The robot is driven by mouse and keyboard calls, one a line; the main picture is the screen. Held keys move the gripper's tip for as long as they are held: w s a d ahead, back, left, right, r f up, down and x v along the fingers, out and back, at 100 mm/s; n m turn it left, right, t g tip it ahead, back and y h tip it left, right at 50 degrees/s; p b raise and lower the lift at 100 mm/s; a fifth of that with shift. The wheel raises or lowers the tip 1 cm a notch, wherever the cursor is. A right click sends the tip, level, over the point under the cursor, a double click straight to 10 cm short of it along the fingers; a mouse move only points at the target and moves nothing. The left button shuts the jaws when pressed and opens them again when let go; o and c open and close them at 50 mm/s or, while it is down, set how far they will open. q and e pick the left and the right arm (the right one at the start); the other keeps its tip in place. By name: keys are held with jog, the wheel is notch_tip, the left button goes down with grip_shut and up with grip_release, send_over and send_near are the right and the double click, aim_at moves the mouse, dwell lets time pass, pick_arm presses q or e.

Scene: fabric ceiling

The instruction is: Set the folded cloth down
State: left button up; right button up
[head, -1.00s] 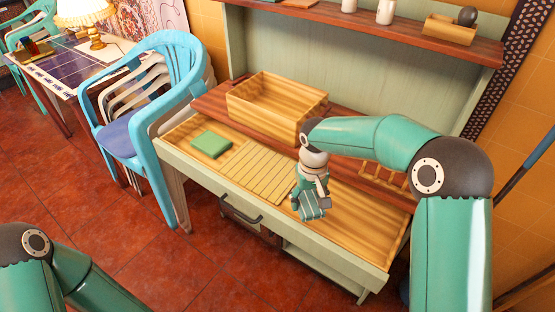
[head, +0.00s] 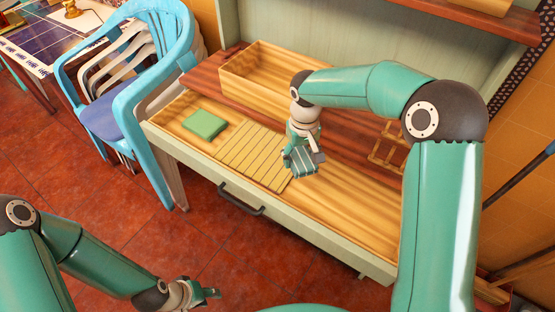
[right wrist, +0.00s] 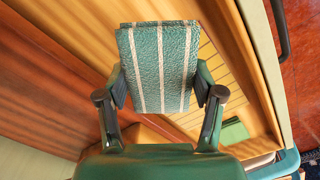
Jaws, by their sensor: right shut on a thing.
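The folded cloth (head: 302,163) is green with pale stripes. My right gripper (head: 303,152) is shut on it, over the wooden worktop just right of the slatted board. In the right wrist view the cloth (right wrist: 160,65) is pinched between both fingers of my right gripper (right wrist: 160,95), its striped face to the camera. I cannot tell whether the cloth touches the worktop. My left gripper (head: 197,293) is at the bottom of the head view, low over the floor and away from the cloth; its fingers are too small to read.
The worktop (head: 345,208) is bare to the right of the cloth. The slatted board (head: 252,157) and a green block (head: 204,125) lie to the left. A wooden crate (head: 262,93) stands behind, and a small wooden rack (head: 386,147) is at right. A blue chair (head: 160,40) is beside the bench.

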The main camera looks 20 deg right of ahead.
jog(key=shift+s+d+r+n+b, duration=0.15)
jog(key=shift+d+r+n, duration=0.05)
jog(key=shift+n, duration=0.4)
jog(key=shift+s+d+r+n+b, duration=0.15)
jog(key=shift+d+r+n, duration=0.05)
jog(key=shift+n, duration=0.4)
jog(key=s+d+r+n+b, duration=0.2)
jog(key=s+d+r+n, duration=0.15)
jog(key=n, duration=0.75)
notch_tip(320, 180, up, 4)
jog(key=r+n+b, duration=0.1)
jog(key=n+b, duration=0.2)
jog(key=n, duration=1.4)
send_over(332, 205)
notch_tip(332, 205, down, 20)
jog(key=shift+f+b, duration=0.25)
jog(key=shift+b, duration=0.6)
jog(key=shift+f, duration=0.1)
jog(key=o, duration=1.1)
jog(key=shift+o, duration=0.2)
notch_tip(332, 205, up, 12)
jog(key=p, duration=0.1)
